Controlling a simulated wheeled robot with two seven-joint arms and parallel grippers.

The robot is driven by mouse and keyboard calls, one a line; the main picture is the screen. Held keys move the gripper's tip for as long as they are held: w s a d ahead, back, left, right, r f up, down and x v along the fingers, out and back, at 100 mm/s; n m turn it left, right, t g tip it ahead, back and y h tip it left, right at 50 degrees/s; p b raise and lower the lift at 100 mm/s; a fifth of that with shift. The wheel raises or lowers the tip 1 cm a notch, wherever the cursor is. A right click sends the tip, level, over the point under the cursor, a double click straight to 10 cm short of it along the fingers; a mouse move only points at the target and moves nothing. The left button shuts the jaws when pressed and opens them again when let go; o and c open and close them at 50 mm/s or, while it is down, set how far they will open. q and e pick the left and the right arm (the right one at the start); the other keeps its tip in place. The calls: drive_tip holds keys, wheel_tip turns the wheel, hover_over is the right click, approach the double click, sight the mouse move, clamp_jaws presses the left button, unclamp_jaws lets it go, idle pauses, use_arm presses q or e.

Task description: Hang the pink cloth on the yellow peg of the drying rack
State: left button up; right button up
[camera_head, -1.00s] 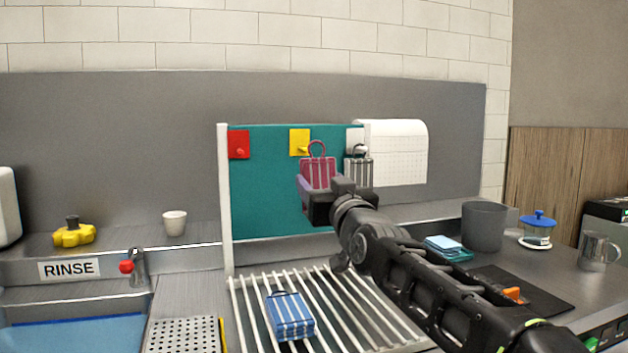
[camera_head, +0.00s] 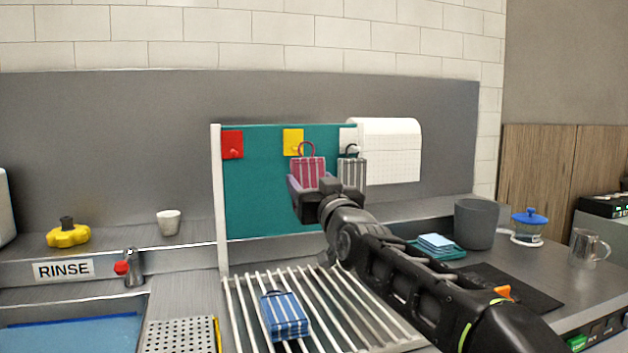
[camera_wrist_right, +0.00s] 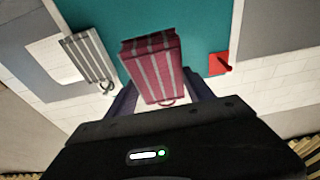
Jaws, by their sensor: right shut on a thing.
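The pink striped cloth (camera_head: 309,173) with its loop is held upright in my right gripper (camera_head: 312,190), which is shut on it. In the right wrist view the cloth (camera_wrist_right: 155,68) sits between the fingers of the right gripper (camera_wrist_right: 163,90). The yellow peg (camera_head: 293,142) is on the teal board of the drying rack (camera_head: 262,200). The cloth's loop appears just below and to the right of the yellow peg, overlapping its lower part. I cannot tell whether the loop touches the peg. My left gripper is not in view.
A red peg (camera_head: 232,146) is at the board's left. A grey striped cloth (camera_head: 352,172) hangs at the white peg (camera_head: 349,138), close beside the pink cloth. A blue striped cloth (camera_head: 285,315) lies on the slatted rack (camera_head: 350,300) below. The board's left part is clear.

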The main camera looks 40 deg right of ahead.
drive_tip(key=w+d+f+p, duration=0.1)
drive_tip(key=w+d+p, duration=0.1)
drive_tip(key=w, duration=0.5)
drive_tip(key=shift+w+d+p, duration=0.15)
drive_tip(key=shift+d+p, duration=0.15)
drive_tip(key=shift+p, duration=0.5)
idle(0.4)
drive_tip(key=o, duration=1.4)
drive_tip(key=shift+b+v, duration=0.85)
drive_tip(key=shift+v, duration=3.05)
